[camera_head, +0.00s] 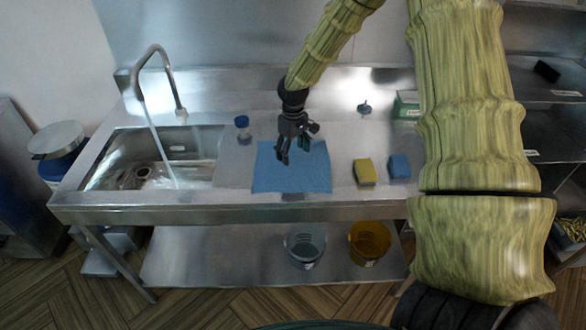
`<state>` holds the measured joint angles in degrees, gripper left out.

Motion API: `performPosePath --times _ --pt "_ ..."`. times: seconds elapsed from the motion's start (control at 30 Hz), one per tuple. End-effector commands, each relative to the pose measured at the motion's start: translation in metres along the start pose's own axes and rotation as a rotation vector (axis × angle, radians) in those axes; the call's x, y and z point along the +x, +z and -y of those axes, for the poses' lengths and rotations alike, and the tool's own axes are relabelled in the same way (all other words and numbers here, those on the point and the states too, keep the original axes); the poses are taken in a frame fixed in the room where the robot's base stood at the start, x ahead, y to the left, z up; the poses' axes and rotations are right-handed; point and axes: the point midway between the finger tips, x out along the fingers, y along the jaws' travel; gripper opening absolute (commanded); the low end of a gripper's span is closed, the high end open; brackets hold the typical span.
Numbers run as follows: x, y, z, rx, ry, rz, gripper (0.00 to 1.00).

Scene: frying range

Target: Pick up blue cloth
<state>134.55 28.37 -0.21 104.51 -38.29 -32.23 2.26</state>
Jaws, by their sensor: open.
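The blue cloth (318,178) lies flat and spread out on the steel counter, to the right of the sink. My gripper (283,158) is above the cloth's left half, pointing down, open and empty. It hides a small part of the cloth's upper middle. I cannot tell how much height is left between the fingertips and the cloth.
A yellow sponge (365,172) and a blue sponge (400,167) sit right of the cloth on the counter (215,200). A sink (120,160) with a running tap (160,60) is at left. Buckets (369,241) stand below.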

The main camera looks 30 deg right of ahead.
Motion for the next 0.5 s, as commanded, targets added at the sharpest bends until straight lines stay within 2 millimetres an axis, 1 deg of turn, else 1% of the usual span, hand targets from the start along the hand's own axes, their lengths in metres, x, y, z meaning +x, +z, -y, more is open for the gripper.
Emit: performPosePath --times 0.03,0.2,0.33,0.5 --pt "0.010 0.000 0.000 0.000 0.000 0.001 0.71" --pt "0.025 -0.001 0.001 -0.002 0.001 0.001 0.71" --pt "0.031 -0.001 0.001 -0.002 0.000 0.001 0.71" --pt "0.032 -0.001 0.001 -0.002 0.000 0.000 0.71"
